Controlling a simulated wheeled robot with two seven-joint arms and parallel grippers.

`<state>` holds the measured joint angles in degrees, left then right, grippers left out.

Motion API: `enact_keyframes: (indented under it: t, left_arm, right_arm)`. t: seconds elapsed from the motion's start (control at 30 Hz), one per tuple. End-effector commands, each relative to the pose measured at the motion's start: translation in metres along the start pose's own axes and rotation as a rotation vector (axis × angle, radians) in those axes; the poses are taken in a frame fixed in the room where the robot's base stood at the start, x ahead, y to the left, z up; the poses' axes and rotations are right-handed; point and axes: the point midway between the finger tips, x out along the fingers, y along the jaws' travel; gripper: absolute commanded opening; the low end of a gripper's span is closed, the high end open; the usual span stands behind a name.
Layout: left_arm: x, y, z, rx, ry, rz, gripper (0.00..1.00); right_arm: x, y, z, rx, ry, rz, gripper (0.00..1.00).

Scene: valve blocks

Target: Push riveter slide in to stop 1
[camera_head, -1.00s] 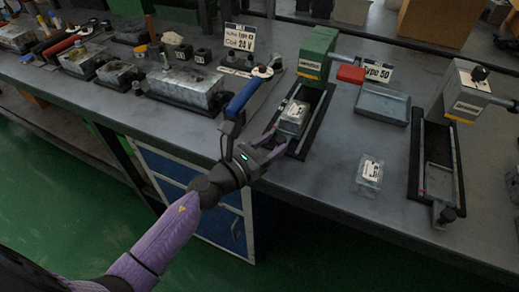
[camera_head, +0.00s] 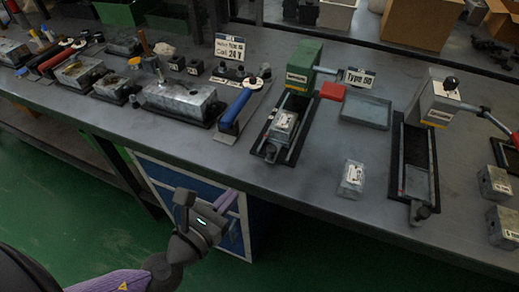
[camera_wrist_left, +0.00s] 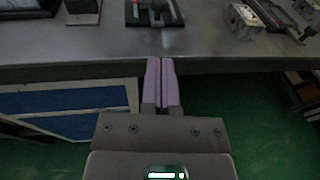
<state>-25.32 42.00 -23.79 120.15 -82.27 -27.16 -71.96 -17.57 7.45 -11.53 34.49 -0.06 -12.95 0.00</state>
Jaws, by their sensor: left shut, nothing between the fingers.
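The green riveter (camera_head: 303,68) stands on the workbench, with a red-ended lever on its right. Its slide (camera_head: 271,150) runs on two rails over a black base toward the bench's front edge. A metal block with a white label (camera_head: 284,122) sits on the slide, in front of the green head. In the left wrist view the base's front end with a dark knob (camera_wrist_left: 158,8) shows at the top. My left gripper (camera_head: 229,198) is shut and empty, in front of the bench edge and apart from the slide. Its purple fingers touch each other in the left wrist view (camera_wrist_left: 162,65). My right gripper is out of view.
A grey riveter (camera_head: 436,100) with an empty black slide base stands to the right. Between them are a shallow grey tray (camera_head: 365,111) and a loose labelled block (camera_head: 351,178). A blue-handled tool (camera_head: 236,106) lies left of the green riveter. Bench space in front is clear.

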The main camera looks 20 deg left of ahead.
Motion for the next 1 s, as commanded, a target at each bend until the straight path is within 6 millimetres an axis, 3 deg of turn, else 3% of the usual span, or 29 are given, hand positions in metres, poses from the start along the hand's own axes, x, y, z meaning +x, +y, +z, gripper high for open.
enact_keyframes:
  t: [0.17, 0.6, 0.8, 1.0]
  left_arm:
    - [0.02, 0.001, 0.0, -0.004, -0.004, 0.011, 0.0]
    - [0.114, 0.002, -0.002, -0.004, -0.002, 0.01, 0.0]
    - [0.135, 0.002, -0.002, -0.003, -0.001, 0.009, 0.0]
    - [0.138, 0.002, -0.001, -0.003, 0.0, 0.008, 0.0]
  right_arm:
    - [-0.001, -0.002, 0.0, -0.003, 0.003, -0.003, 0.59]
    - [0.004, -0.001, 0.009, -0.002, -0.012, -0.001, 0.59]
    - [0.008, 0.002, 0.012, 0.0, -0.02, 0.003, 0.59]
    - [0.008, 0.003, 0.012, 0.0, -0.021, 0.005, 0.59]
